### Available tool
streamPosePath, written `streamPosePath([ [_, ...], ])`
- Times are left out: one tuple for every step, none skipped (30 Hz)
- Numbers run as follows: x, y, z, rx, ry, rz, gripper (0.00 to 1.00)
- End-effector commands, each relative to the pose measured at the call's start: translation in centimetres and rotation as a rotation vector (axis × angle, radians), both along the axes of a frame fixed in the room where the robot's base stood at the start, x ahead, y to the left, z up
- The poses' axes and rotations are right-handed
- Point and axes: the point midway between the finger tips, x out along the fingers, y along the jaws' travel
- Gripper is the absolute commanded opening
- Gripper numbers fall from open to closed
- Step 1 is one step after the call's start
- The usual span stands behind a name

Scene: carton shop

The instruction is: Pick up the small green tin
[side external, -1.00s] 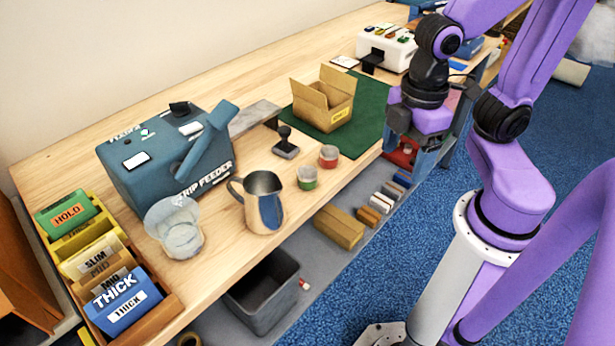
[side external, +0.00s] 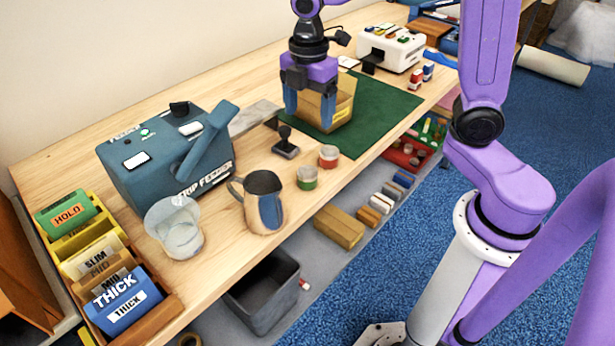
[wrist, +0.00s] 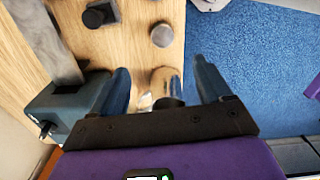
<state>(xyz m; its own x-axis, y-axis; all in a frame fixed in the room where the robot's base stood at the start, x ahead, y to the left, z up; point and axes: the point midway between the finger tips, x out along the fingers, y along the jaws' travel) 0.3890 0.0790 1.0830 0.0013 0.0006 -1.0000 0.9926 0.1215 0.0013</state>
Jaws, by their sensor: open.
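The small green tin (side external: 307,177) stands upright on the wooden table, right of the metal pitcher (side external: 264,208). A similar tin with a red band (side external: 328,156) stands just beyond it, apart from it. My gripper (side external: 310,109) is open and empty, fingers pointing down, above the table in front of the open carton and beyond both tins.
A black stamp (side external: 285,143) stands left of the tins. The open carton (side external: 343,104) sits on a green mat (side external: 375,118), partly hidden by my gripper. The strip feeder (side external: 165,155) and a clear cup (side external: 175,228) are to the left. The table's front edge is close to the tins.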

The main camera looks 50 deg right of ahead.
Motion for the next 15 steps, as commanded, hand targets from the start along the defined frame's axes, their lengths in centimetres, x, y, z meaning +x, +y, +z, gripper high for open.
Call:
streamPosePath([
  [-0.1, -0.1, -0.7, -0.003, 0.006, 0.0, 0.78],
  [-0.1, -0.1, -1.2, -0.003, 0.006, 0.0, 0.78],
  [-0.2, -0.1, -1.9, -0.004, 0.007, 0.0, 0.78],
  [-0.2, -0.1, -2.4, -0.004, 0.008, 0.001, 0.78],
  [-0.2, -0.1, -3.0, -0.004, 0.008, 0.001, 0.78],
  [-0.2, -0.1, -3.8, -0.004, 0.007, 0.0, 0.78],
  [-0.2, -0.1, -4.4, -0.004, 0.008, 0.0, 0.78],
  [-0.2, -0.1, -4.9, -0.004, 0.008, 0.0, 0.78],
  [-0.2, -0.1, -5.7, -0.004, 0.008, 0.0, 0.78],
  [-0.2, -0.1, -6.3, -0.004, 0.008, 0.0, 0.78],
  [-0.2, -0.1, -6.8, -0.004, 0.008, 0.0, 0.78],
  [-0.2, -0.1, -7.5, -0.004, 0.007, 0.0, 0.78],
  [-0.2, -0.1, -8.1, -0.004, 0.007, 0.0, 0.78],
  [-0.2, -0.1, -8.6, -0.004, 0.008, -0.001, 0.78],
  [-0.2, -0.1, -9.3, -0.004, 0.007, -0.001, 0.78],
])
